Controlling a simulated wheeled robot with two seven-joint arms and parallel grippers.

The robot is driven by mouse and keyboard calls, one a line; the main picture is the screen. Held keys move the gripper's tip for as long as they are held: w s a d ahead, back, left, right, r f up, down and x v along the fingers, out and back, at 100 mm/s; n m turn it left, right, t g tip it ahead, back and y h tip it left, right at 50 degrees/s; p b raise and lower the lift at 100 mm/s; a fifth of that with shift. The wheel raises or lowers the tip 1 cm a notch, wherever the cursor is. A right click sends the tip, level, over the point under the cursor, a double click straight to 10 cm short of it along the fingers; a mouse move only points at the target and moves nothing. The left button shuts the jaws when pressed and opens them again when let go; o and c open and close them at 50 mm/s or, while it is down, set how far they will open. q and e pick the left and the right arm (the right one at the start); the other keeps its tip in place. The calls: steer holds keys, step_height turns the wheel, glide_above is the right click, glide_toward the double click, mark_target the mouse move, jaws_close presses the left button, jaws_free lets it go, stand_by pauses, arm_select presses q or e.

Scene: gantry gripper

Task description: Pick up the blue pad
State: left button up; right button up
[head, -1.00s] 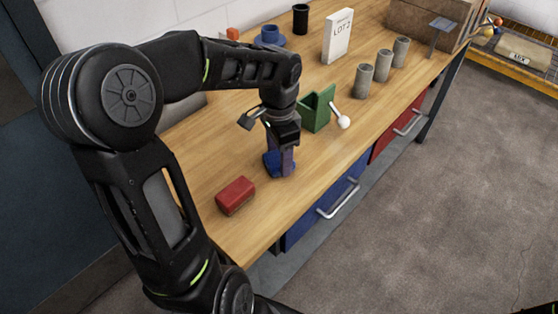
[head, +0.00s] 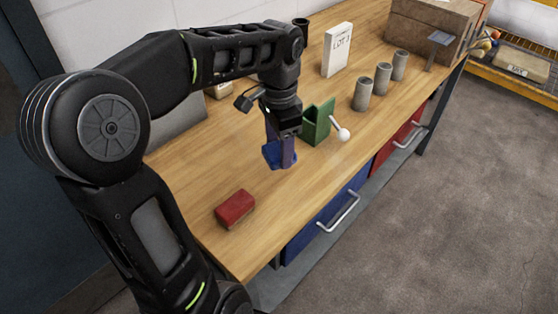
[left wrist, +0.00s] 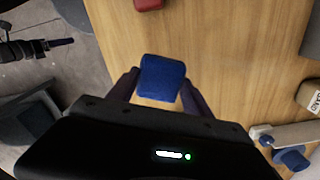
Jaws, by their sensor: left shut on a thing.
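The blue pad (head: 275,157) is between the fingers of my left gripper (head: 281,152), which is shut on it and points down. The pad appears held a little above the wooden bench top. In the left wrist view the pad (left wrist: 162,78) sits between the two dark fingers of my left gripper (left wrist: 158,88), its broad blue face showing. What looks like my right gripper (left wrist: 60,43) shows at the left of the left wrist view, over the floor; its opening is too small to judge.
A red block (head: 235,209) lies on the bench (head: 205,165) near its front edge. A green holder (head: 317,122) with a white-knobbed lever (head: 342,133) stands close behind my left gripper. Several grey cylinders (head: 362,94), a LOT 2 box (head: 338,50) and a cardboard box (head: 425,30) stand farther back.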

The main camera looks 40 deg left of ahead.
arm_select(q)
steer(key=shift+r, duration=1.35)
